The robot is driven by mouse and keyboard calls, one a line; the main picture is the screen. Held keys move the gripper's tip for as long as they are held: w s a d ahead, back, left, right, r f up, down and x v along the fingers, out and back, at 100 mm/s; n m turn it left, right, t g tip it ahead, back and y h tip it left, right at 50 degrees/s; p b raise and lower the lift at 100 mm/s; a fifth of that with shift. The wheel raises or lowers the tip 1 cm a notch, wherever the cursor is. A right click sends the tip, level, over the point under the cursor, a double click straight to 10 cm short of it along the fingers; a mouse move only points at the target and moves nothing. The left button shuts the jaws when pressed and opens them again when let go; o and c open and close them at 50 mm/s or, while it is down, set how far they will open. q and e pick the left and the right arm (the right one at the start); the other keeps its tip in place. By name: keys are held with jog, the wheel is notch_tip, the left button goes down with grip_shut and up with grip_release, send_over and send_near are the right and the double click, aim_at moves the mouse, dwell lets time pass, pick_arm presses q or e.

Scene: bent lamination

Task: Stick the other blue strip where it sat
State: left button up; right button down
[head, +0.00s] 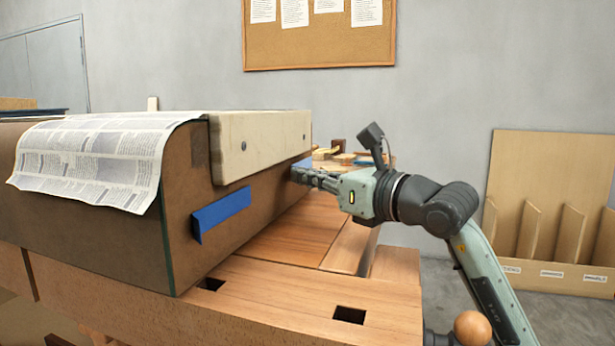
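A blue strip (221,213) is on the brown side face of the large bent form (187,228), below the pale block. It runs slantwise, and its left end looks lifted a little off the face. A second patch of blue, the other blue strip (303,163), shows at the far right end of the same face. My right gripper (298,176) is right at this second strip, its fingers pointing left and close together. The fingers cover part of the strip, so I cannot tell whether they grip it or only touch it. My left gripper is not in view.
A pale block (260,143) sits along the form's top edge, and newspaper (95,160) drapes over its left part. The wooden bench (300,300) has square holes. Small wooden pieces (335,155) lie behind my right gripper. The bench is clear in front of the face.

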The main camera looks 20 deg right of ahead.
jog(key=shift+w+a, duration=0.2)
jog(key=shift+a, duration=0.1)
dwell(0.8)
jog(key=shift+w+a, duration=0.25)
jog(key=shift+a, duration=0.1)
dwell(0.5)
jog(key=c, duration=2.2)
grip_release()
jog(key=o, duration=0.6)
jog(key=shift+c, duration=0.2)
jog(key=shift+d, duration=0.1)
jog(key=shift+s+d+f+b, duration=0.1)
jog(key=shift+s+d+b, duration=0.6)
jog(key=shift+d, duration=0.5)
jog(key=shift+s+d+b, duration=0.35)
jog(key=shift+s+d, duration=0.5)
jog(key=shift+d, duration=0.3)
jog(key=shift+s+d, duration=0.4)
jog(key=shift+d, duration=0.05)
